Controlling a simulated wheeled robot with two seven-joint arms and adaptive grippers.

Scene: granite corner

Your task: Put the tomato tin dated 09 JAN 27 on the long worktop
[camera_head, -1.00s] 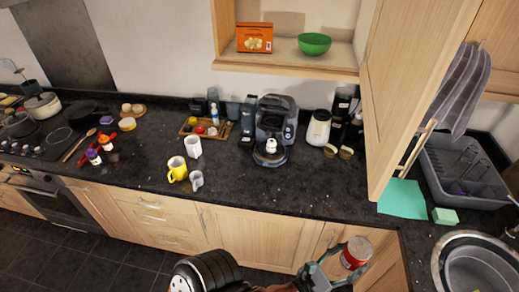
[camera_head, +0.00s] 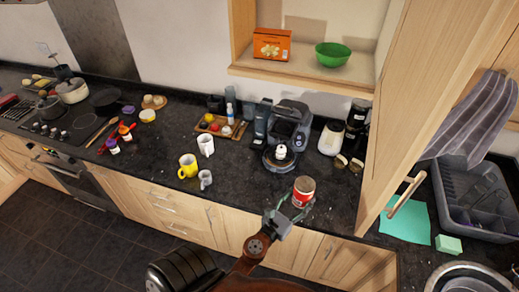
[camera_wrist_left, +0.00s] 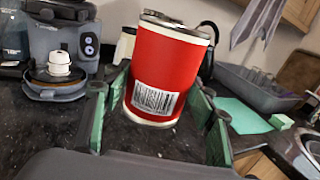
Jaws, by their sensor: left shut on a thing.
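A red tin (camera_head: 303,192) with a silver lid is upright between the fingers of my left gripper (camera_head: 296,208), over the front part of the long dark worktop (camera_head: 250,182). In the left wrist view the tin (camera_wrist_left: 165,72) shows a white barcode label towards me; no date is readable. The green-padded fingers of my left gripper (camera_wrist_left: 158,108) stand on both sides of it. I cannot tell whether the tin's base touches the worktop or hangs just above it. My right gripper is not in view.
Behind the tin stands a coffee machine (camera_head: 288,130). Worktop between cups and tin is clear.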

